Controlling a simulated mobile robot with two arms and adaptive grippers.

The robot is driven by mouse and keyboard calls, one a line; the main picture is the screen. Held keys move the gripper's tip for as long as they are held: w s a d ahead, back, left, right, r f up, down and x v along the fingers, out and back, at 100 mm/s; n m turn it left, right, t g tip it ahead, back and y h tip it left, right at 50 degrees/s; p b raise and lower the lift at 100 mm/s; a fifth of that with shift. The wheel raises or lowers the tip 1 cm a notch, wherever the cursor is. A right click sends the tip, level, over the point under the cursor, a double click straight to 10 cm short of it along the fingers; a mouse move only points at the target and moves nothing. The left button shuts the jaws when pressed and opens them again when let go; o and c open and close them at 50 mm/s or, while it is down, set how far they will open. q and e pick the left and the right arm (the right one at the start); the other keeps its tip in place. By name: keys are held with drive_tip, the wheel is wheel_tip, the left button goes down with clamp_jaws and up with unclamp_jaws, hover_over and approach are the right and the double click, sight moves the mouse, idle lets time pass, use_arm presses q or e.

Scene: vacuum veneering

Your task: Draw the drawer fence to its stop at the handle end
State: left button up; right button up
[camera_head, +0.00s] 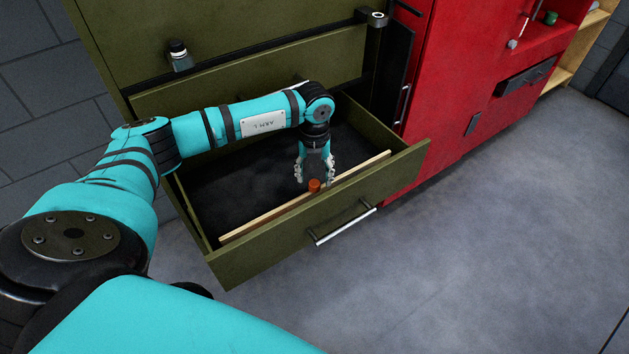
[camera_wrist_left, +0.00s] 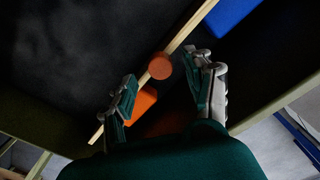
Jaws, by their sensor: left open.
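The drawer fence (camera_head: 262,217) is a pale wooden strip lying across the open green drawer, a short gap behind the drawer front (camera_head: 270,245) that carries the bar handle (camera_head: 345,224). An orange round knob (camera_head: 314,185) stands on it near mid-length. My left gripper (camera_head: 314,177) points down over the fence, open, its fingers to either side of the knob. In the left wrist view the fence (camera_wrist_left: 188,33) runs diagonally and the knob (camera_wrist_left: 160,67) shows between the open fingers (camera_wrist_left: 165,85). Contact with the knob cannot be told. My right gripper is not in view.
In the left wrist view an orange block (camera_wrist_left: 142,104) and a blue object (camera_wrist_left: 232,12) show on the handle side of the fence. The dark drawer floor (camera_head: 235,180) behind it looks bare. A red cabinet (camera_head: 455,90) stands to the right; the grey floor (camera_head: 480,240) in front is clear.

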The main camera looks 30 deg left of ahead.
sight(315, 183)
use_arm(q)
drive_tip(key=shift+f, duration=1.8)
clamp_jaws()
